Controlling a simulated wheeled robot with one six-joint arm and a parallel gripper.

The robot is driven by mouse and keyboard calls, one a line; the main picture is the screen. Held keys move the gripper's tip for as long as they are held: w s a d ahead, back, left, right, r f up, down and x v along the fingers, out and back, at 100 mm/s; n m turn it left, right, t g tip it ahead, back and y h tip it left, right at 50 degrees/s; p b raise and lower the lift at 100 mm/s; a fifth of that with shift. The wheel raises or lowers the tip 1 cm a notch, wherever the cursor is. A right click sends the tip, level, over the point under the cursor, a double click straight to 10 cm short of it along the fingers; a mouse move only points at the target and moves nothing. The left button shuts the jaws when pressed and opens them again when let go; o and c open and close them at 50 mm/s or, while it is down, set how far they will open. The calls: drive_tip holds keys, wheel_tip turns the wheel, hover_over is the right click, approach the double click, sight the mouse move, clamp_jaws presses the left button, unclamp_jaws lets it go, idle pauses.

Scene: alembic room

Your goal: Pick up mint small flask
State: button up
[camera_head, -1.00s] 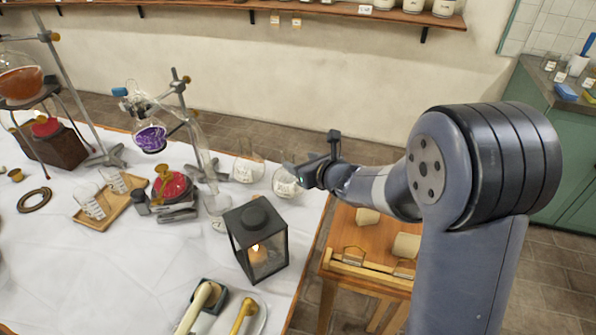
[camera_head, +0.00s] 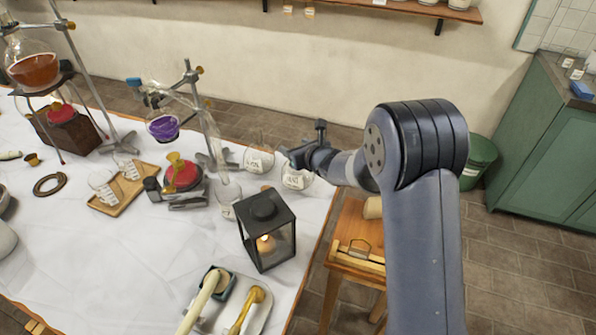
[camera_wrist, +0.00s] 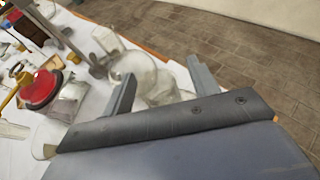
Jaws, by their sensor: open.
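Two clear, labelled glass flasks stand close together at the table's far right edge: a left flask (camera_head: 258,160) and a right flask (camera_head: 296,180). I cannot read their labels or see a mint tint, so which one is the mint small flask is unclear. My gripper (camera_head: 287,155) is above and beside them, overlapping the right flask's upper part. In the wrist view my gripper (camera_wrist: 160,84) is open, with pale clear glass (camera_wrist: 160,90) showing between its two grey fingers. The glass bottoms are partly hidden by the gripper body.
A black lantern (camera_head: 266,232) stands near the flasks, on the table's right side. A purple-filled flask on a stand (camera_head: 163,127), a red round device (camera_head: 183,176) and a wooden tray (camera_head: 122,190) lie to the left. A wooden stool (camera_head: 354,245) is beside the table.

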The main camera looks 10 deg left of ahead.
drive_tip(key=shift+w+a+f, duration=0.2)
drive_tip(key=shift+w+a, duration=0.1)
drive_tip(key=shift+w, duration=0.05)
drive_tip(key=shift+c, duration=0.5)
clamp_jaws()
